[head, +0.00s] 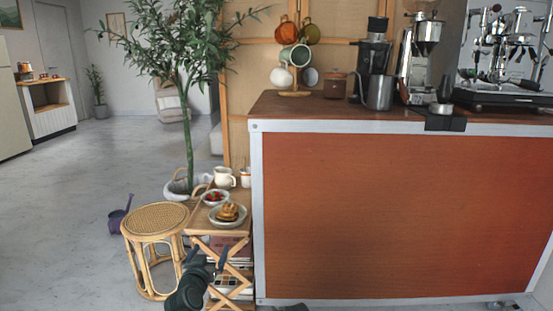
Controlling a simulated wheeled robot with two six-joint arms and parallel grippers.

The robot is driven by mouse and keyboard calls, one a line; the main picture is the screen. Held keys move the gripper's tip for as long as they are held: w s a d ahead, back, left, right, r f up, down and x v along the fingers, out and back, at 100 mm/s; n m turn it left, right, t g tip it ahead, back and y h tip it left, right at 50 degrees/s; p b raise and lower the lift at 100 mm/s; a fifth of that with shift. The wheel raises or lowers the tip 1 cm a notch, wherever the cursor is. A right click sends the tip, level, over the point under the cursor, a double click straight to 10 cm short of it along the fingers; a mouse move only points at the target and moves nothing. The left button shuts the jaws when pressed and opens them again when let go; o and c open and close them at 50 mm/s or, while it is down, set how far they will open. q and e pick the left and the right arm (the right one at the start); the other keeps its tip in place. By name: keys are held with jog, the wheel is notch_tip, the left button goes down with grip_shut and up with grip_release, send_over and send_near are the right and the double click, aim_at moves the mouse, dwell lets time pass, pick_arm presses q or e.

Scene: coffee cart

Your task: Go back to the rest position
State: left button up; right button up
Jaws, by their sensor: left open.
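My left gripper (206,257) shows at the bottom, left of centre. Its two dark fingers point up and stand apart, with nothing held between them. It appears in front of the small wooden side table (205,226) with crossed legs. My right gripper is not in view.
A coffee cart with a red-brown front (400,210) fills the right. On the side table are a plate of pastries (228,213), a bowl with red fruit (215,197) and a white pitcher (224,177). A rattan stool (157,219) stands left. Floor farther left is mostly clear.

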pick_arm(q)
jog(key=s+d+f+m+g+h, duration=0.1)
jog(key=s+d+f+g, duration=0.25)
jog(key=f, duration=0.25)
jog(key=s+d+f+g+h, duration=0.1)
jog(key=s+d+f+g, duration=0.1)
jog(key=s+f+g, duration=0.4)
jog(key=s+a+f+n+g+y, duration=0.1)
jog(key=s+f+g, duration=0.2)
jog(key=s, duration=0.3)
jog(key=s+a+f+g+y, duration=0.1)
jog(key=s+a+f+g, duration=0.15)
jog(key=s+f, duration=0.2)
jog(key=s+d+r+m+g+y+p, duration=0.15)
jog(key=s+d+r+p, duration=0.35)
jog(key=r+p, duration=0.5)
jog(key=s+d+r+m+y+p, duration=0.1)
jog(key=s+d+r+m+p, duration=0.1)
jog(key=d+r+p, duration=0.65)
notch_tip(320, 180, up, 36)
jog(key=a+p, duration=0.2)
jog(key=p, duration=3.3)
jog(key=shift+r+h, duration=0.2)
jog(key=shift+h, duration=0.15)
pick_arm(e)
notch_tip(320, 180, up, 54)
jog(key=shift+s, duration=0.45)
